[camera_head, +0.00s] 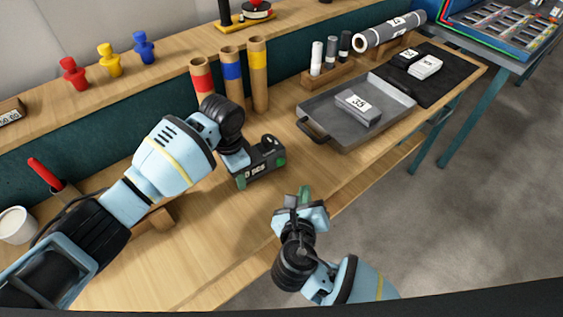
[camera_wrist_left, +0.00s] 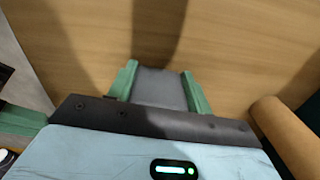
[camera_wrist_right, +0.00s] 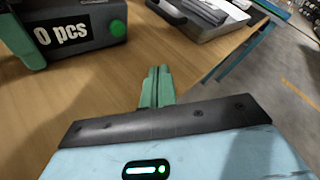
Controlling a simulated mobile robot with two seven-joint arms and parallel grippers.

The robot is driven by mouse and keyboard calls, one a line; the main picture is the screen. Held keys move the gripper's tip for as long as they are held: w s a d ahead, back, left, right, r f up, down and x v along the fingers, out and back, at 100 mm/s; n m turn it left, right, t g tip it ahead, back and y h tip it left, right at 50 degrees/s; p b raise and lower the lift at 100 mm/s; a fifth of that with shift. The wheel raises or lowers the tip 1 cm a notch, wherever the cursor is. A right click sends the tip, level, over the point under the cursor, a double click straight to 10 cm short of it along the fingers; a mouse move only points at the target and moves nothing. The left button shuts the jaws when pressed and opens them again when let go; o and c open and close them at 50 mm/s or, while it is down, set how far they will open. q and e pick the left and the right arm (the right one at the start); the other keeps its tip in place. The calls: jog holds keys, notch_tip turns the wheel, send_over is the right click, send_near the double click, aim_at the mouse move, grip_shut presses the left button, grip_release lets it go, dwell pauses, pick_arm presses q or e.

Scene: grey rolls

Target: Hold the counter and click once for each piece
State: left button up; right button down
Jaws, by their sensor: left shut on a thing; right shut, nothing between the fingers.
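The counter (camera_head: 265,166) is a dark box on the wooden table, with a green button at its right end. Its display reads "0 pcs" in the right wrist view (camera_wrist_right: 62,33). My left gripper (camera_head: 243,172) is shut on the counter; in the left wrist view its green fingers (camera_wrist_left: 160,85) stand on either side of the dark body. My right gripper (camera_head: 304,191) is shut and empty, apart from the counter, to its lower right near the table's front edge. In the right wrist view its fingertips (camera_wrist_right: 157,72) are together, below and right of the green button (camera_wrist_right: 117,28).
A grey tray (camera_head: 345,134) holds a grey labelled block (camera_head: 358,107). A black mat (camera_head: 450,73) carries a black and a white labelled block. Tall tubes with red, blue and yellow bands (camera_head: 232,76) stand behind the counter. A grey roll (camera_head: 390,32) lies at the back.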

jog(key=shift+w+a, duration=0.6)
jog(key=shift+w, duration=0.35)
jog(key=shift+w+a, duration=0.55)
jog(key=shift+w, duration=0.45)
jog(key=shift+w+a, duration=0.6)
jog(key=shift+w, duration=0.35)
jog(key=shift+w, duration=0.15)
jog(key=shift+w+a, duration=0.2)
jog(key=shift+w, duration=0.05)
jog(key=shift+w+a, duration=0.25)
jog(key=shift+w, duration=0.2)
dwell(0.8)
jog(key=shift+s, duration=0.1)
jog(key=shift+s+d, duration=0.45)
jog(key=shift+s, duration=0.3)
jog(key=shift+s+d, duration=0.45)
jog(key=shift+s, duration=0.3)
jog(key=shift+s+d, duration=0.4)
jog(key=shift+s, duration=0.3)
jog(key=shift+s+d, duration=0.45)
jog(key=shift+s, duration=0.3)
